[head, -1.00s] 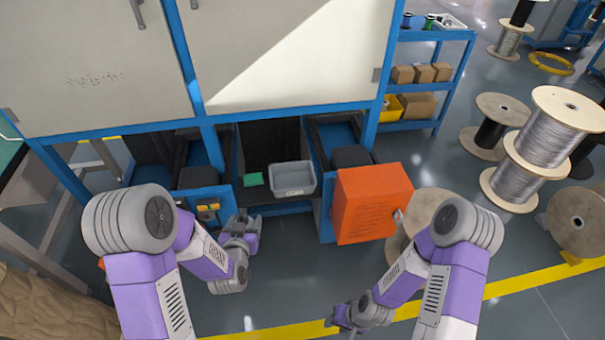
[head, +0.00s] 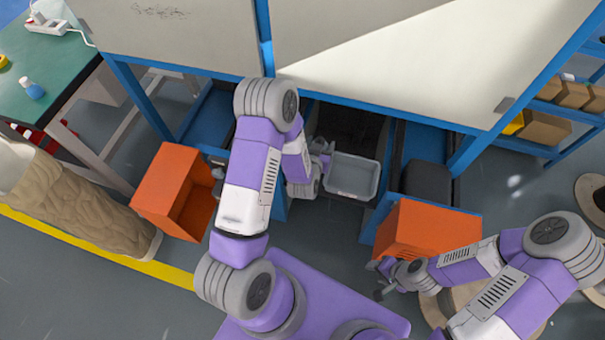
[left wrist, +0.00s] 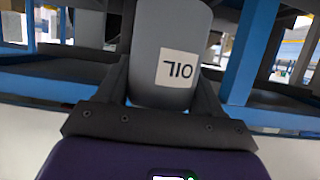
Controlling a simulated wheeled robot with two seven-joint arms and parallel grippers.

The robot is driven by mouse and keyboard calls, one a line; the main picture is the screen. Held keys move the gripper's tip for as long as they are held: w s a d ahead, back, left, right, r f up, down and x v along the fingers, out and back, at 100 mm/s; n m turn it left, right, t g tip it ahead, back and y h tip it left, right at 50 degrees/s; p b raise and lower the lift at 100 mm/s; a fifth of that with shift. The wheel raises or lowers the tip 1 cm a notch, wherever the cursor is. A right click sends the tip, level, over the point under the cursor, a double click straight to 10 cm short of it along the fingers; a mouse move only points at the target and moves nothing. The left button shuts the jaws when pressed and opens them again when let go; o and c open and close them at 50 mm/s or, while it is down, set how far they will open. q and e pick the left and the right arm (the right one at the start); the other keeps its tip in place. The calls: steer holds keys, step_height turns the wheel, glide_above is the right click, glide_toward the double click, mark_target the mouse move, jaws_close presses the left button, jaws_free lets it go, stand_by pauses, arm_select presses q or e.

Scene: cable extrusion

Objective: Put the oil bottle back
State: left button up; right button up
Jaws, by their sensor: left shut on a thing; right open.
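The oil bottle (left wrist: 172,50) fills the middle of the left wrist view. It is a grey container with a white label reading OIL, which appears upside down. My left gripper (left wrist: 165,85) is shut on it, with dark fingers on both sides. In the head view my left gripper (head: 322,152) is at the left rim of the grey bin, under the cabinet; the bottle cannot be made out there. My right gripper (head: 380,281) is open and empty, low in front of the right orange box.
The grey bin (head: 350,190) stands in the opening under the cabinet (head: 180,40). Orange boxes stand on the left (head: 163,183) and right (head: 428,228). A green table (head: 55,75) with a small blue bottle (head: 32,89) is at far left. Open floor lies below the left box.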

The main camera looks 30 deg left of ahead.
arm_select(q)
steer(key=shift+s+a+f+n+g+y+b, duration=0.2)
steer(key=shift+a+f+n+y+b, duration=0.5)
steer(key=shift+f, duration=2.2)
steer(key=shift+s+a+f+n+g+y+b, duration=0.25)
steer(key=shift+a+f, duration=1)
steer(key=shift+f, duration=1.7)
steer(key=shift+s+a+f+n+g+y+b, duration=0.1)
steer(key=shift+s+a+f+n+y+b, duration=0.6)
steer(key=shift+f, duration=2.2)
steer(key=shift+w+a+r+m+h+p, duration=0.1)
steer(key=shift+w+a+m+h+p, duration=0.2)
steer(key=shift+w+m, duration=0.1)
steer(key=o, duration=1.1)
steer(key=shift+o, duration=0.2)
